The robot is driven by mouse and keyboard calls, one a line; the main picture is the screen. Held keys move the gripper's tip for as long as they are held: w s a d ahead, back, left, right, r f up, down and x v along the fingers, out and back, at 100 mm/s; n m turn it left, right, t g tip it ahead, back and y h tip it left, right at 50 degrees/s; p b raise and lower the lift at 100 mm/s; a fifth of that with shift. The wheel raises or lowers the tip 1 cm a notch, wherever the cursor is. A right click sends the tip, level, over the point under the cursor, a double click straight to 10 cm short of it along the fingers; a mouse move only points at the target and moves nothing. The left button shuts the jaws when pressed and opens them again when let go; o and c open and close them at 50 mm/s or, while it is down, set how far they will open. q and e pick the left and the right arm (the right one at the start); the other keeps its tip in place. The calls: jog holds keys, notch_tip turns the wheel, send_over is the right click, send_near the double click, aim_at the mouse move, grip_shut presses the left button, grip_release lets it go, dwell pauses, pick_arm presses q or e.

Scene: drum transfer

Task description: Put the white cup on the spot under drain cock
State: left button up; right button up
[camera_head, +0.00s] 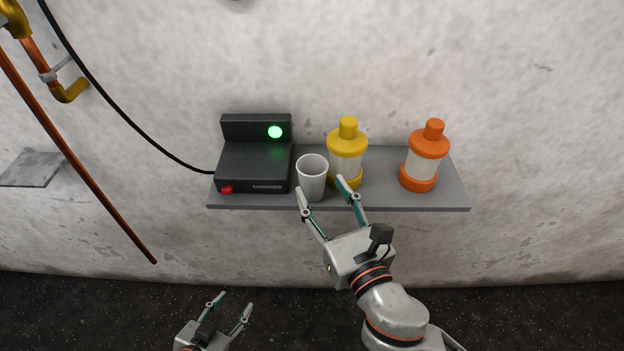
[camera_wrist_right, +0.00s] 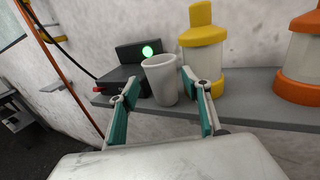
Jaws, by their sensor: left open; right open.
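The white cup (camera_head: 312,176) stands upright on the grey shelf (camera_head: 390,198), between the black charger and the yellow bottle. My right gripper (camera_head: 320,187) is open just in front of the shelf, its fingertips near the cup. In the right wrist view the cup (camera_wrist_right: 162,82) shows between and beyond the two open fingers. I cannot tell whether either finger touches it. My left gripper (camera_head: 232,300) is open and empty, low in the head view, well below the shelf. A copper pipe with a brass elbow end (camera_head: 72,91) is on the wall at the upper left; a small grey plate (camera_head: 32,169) is below it.
The black charger (camera_head: 255,165) with a green light is left of the cup. The yellow bottle (camera_head: 347,146) is close on the cup's right, and the orange bottle (camera_head: 426,158) is further right. A black cable and a slanting copper pipe (camera_head: 85,170) cross the left wall.

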aim_at(318, 182)
jog(key=x, duration=0.4)
jog(key=shift+f, duration=0.1)
jog(key=shift+d, duration=0.1)
jog(key=c, duration=0.6)
